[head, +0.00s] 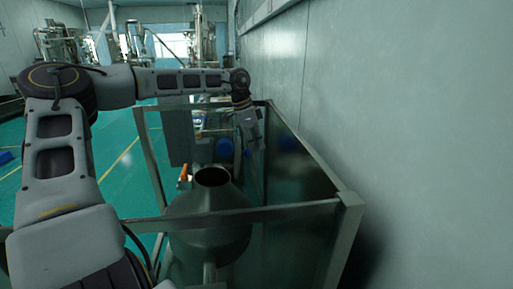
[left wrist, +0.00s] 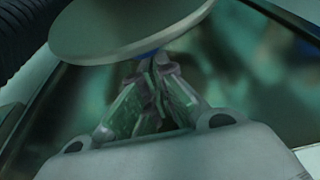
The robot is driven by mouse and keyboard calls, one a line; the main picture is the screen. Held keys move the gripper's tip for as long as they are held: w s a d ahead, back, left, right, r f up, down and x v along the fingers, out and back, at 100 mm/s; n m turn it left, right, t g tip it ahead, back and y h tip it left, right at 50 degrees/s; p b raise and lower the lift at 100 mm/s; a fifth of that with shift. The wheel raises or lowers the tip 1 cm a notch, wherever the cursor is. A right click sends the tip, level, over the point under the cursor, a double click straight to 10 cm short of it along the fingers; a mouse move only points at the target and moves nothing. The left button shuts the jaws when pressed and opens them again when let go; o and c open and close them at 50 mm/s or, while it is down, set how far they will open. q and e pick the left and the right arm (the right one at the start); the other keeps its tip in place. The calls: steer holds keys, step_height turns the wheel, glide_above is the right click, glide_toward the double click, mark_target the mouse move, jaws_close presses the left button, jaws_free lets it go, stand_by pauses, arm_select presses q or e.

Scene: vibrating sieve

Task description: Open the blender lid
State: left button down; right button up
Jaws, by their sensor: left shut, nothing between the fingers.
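The blender (head: 205,222) is a grey metal vessel with a cone-shaped top inside a metal frame. Its round mouth (head: 212,176) shows dark and uncovered in the head view. My left arm reaches across from the left, and my left gripper (head: 257,143) hangs beyond and to the right of the mouth. In the left wrist view a round grey disc (left wrist: 125,28), which looks like the lid, is close to the fingertips. My left gripper (left wrist: 153,62) is shut with nothing between the fingers. Whether the fingertips touch the disc I cannot tell. My right gripper is out of view.
A metal frame (head: 348,198) with dark panels surrounds the blender. A grey wall (head: 400,120) stands close on the right. Blue containers (head: 225,147) are behind the blender. The green floor (head: 122,165) is open to the left, with machinery far back.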

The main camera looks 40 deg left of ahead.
arm_select(q)
steer(key=shift+s+a+r, duration=0.1)
steer(key=shift+a+r, duration=0.1)
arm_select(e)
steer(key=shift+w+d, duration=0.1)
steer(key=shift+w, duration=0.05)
arm_select(q)
steer(key=shift+s, duration=0.15)
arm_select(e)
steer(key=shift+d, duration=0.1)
arm_select(q)
steer(key=shift+r, duration=0.1)
